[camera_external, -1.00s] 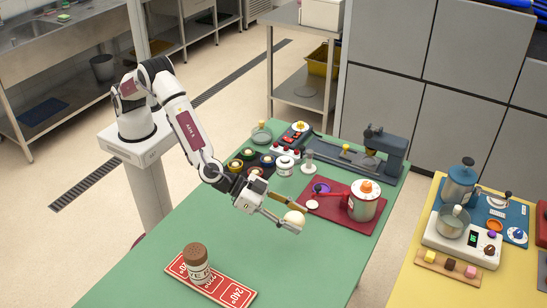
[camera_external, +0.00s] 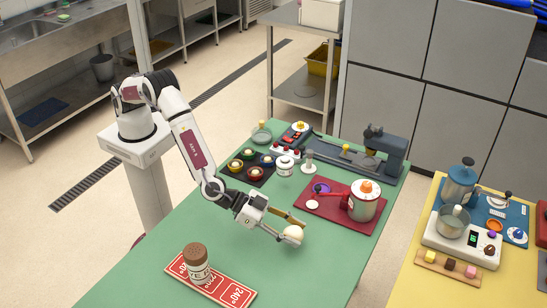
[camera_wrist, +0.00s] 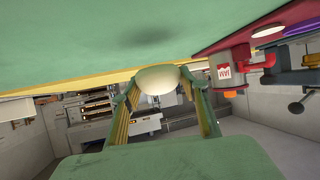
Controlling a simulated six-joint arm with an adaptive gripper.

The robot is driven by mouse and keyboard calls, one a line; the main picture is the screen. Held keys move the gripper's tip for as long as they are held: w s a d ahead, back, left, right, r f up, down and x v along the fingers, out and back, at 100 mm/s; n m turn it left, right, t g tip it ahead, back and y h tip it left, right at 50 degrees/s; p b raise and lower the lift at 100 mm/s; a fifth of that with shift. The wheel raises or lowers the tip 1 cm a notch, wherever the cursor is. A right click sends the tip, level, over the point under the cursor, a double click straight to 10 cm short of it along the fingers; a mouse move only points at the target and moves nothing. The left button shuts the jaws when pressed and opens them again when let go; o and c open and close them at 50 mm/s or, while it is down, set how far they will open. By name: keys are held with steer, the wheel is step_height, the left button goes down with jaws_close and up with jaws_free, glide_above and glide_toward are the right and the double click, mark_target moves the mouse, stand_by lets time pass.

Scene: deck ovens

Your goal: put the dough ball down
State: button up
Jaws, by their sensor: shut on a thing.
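A pale, round dough ball (camera_external: 293,234) is between the fingertips of my gripper (camera_external: 288,230), over the green table (camera_external: 238,219). In the wrist view the dough ball (camera_wrist: 158,79) is pinched from both sides by the fingertips (camera_wrist: 158,84). A dark shadow lies on the green surface near it.
A brown-lidded shaker (camera_external: 196,265) stands on a red numbered board (camera_external: 233,292) at front left. A dark tray of small bowls (camera_external: 257,174) lies behind. The green surface between is clear.

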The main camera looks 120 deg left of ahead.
steer(key=shift+f, duration=0.1)
steer(key=shift+f, duration=1.75)
steer(key=shift+f, duration=0.1)
steer(key=o, duration=1)
steer(key=shift+s, duration=0.1)
steer(key=shift+v, duration=5.95)
